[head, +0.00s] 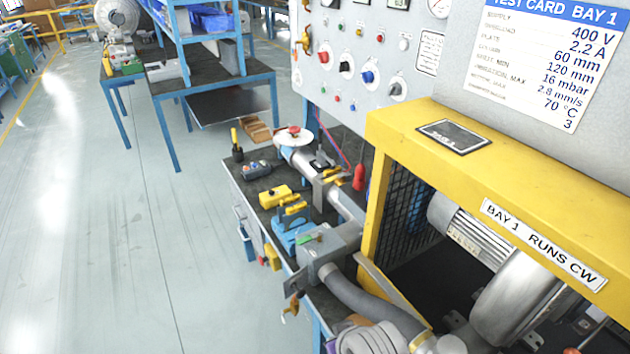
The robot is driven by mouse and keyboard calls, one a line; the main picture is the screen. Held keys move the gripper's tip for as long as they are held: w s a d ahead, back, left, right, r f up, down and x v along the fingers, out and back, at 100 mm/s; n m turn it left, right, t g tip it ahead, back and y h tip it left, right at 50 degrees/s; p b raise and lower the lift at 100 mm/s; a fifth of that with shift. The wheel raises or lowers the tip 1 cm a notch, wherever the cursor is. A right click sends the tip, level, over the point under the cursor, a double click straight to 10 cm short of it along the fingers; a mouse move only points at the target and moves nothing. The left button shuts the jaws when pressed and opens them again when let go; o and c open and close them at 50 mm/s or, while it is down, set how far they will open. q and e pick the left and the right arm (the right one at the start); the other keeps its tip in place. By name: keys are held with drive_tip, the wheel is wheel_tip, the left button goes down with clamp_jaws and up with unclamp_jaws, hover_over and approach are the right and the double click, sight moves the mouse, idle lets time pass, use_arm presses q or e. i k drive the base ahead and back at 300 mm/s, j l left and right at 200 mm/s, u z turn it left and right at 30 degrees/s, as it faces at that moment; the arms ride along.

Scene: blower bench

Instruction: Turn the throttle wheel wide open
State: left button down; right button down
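The throttle wheel appears to be the small red wheel (294,130) at the far end of the bench. It sits over a round white plate (293,141) on top of a light pipe (301,158). Its exact setting is too small to read. Neither of my grippers can be made out in the head view, and nothing is seen touching the wheel.
The dark bench top (240,182) holds a yellow tool (275,196), a blue vise-like piece (291,235) and a grey box (333,250) with a hose (372,301). A yellow guard frame (480,165) and control panel (350,50) stand to the right. Open floor (120,230) lies left.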

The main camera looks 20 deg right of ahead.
sight(293, 130)
drive_tip(key=i+j, duration=0.15)
drive_tip(key=i, duration=0.35)
drive_tip(key=i+j+u, duration=0.1)
drive_tip(key=i, duration=0.45)
drive_tip(key=i+j, duration=0.1)
drive_tip(key=i, duration=0.4)
drive_tip(key=i+j+z, duration=0.1)
drive_tip(key=i+z, duration=0.2)
drive_tip(key=i+j+z, duration=0.3)
drive_tip(key=k+l, duration=0.05)
drive_tip(key=l, duration=0.05)
